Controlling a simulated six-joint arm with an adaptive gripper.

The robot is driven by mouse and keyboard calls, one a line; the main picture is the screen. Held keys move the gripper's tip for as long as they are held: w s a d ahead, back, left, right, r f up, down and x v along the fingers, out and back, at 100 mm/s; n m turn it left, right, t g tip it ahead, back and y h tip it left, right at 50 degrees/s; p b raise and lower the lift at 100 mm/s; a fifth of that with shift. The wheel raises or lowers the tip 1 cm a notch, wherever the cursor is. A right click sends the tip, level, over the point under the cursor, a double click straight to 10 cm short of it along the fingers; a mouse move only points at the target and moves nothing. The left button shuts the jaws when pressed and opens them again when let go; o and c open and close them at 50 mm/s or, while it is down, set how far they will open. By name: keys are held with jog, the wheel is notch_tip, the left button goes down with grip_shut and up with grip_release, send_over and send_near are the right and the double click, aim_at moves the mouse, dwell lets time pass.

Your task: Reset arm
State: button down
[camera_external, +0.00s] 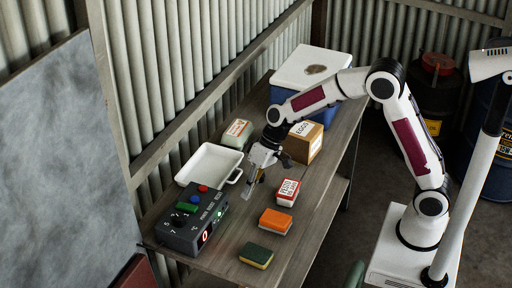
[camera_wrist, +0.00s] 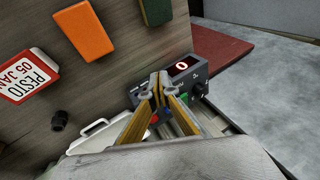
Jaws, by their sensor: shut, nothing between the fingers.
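My gripper (camera_external: 251,188) hangs above the wooden bench, between the white tray and the small red-and-white box. It is shut and holds nothing. In the wrist view, my gripper's fingertips (camera_wrist: 153,76) meet in front of the dark control box. The control box (camera_external: 193,221) stands at the bench's near left, with red, blue and green buttons, a knob and a red lit "0". It also shows in the wrist view (camera_wrist: 200,76), partly hidden by the fingers.
On the bench (camera_external: 320,192) are a white tray (camera_external: 187,166), a PESTO box (camera_external: 288,191), an orange block (camera_external: 275,221), a green-and-yellow sponge (camera_external: 256,256), an EGGS carton (camera_external: 303,142), a greenish white-topped box (camera_external: 237,134) and a blue cooler (camera_external: 330,68). A corrugated wall stands behind.

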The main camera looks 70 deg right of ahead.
jog(key=s+d+r+t+h, duration=0.1)
jog(key=s+d+r, duration=0.3)
jog(key=s, duration=0.7)
jog(key=s+d+r+n+h, duration=0.1)
jog(key=s+d+r, duration=0.3)
jog(key=s, duration=0.7)
jog(key=s+d+r+t+h, duration=0.1)
jog(key=s+d+r, duration=0.3)
jog(key=s, duration=0.7)
jog(key=shift+r+n+t+h, duration=0.35)
jog(key=shift+r+h, duration=0.45)
jog(key=shift+r, duration=0.6)
jog(key=shift+a, duration=0.15)
